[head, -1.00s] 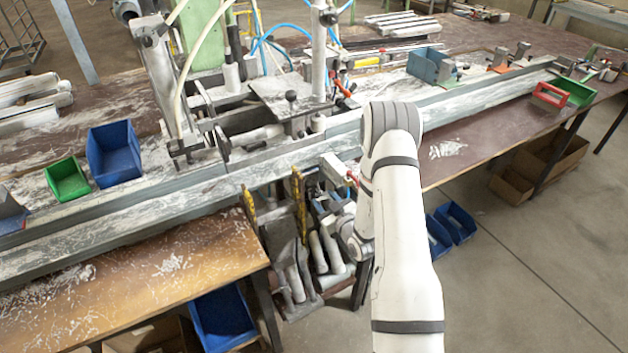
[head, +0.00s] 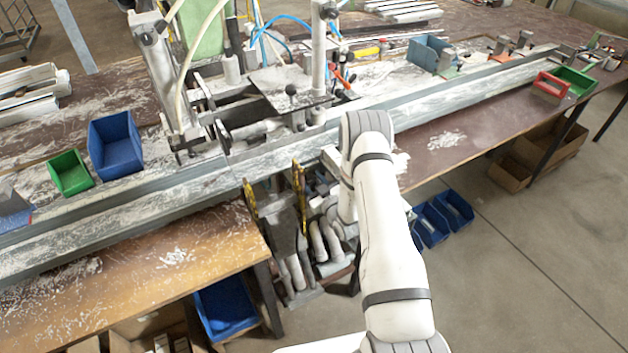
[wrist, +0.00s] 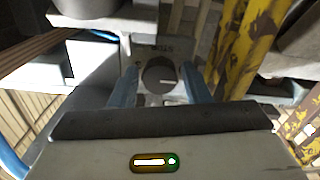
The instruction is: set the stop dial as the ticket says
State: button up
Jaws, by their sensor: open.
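In the wrist view a round grey dial (wrist: 160,73) sits on a pale plate (wrist: 160,52) with faint lettering above it. A short light mark shows on the dial's lower right part; I cannot read its setting. My gripper (wrist: 161,84) is open, with one blue finger to the left of the dial and one to the right. I cannot tell whether the fingers touch it. In the head view my arm hides the dial and the gripper. I cannot make out a ticket in either view.
Yellow, worn posts (wrist: 240,45) stand close to the right of my gripper; they also show in the head view (head: 299,190). The long metal rail (head: 120,195) runs along the bench beyond my arm. Blue bins (head: 432,225) are on the floor to the right.

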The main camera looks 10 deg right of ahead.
jog(key=shift+c, duration=0.5)
jog(key=c, duration=0.6)
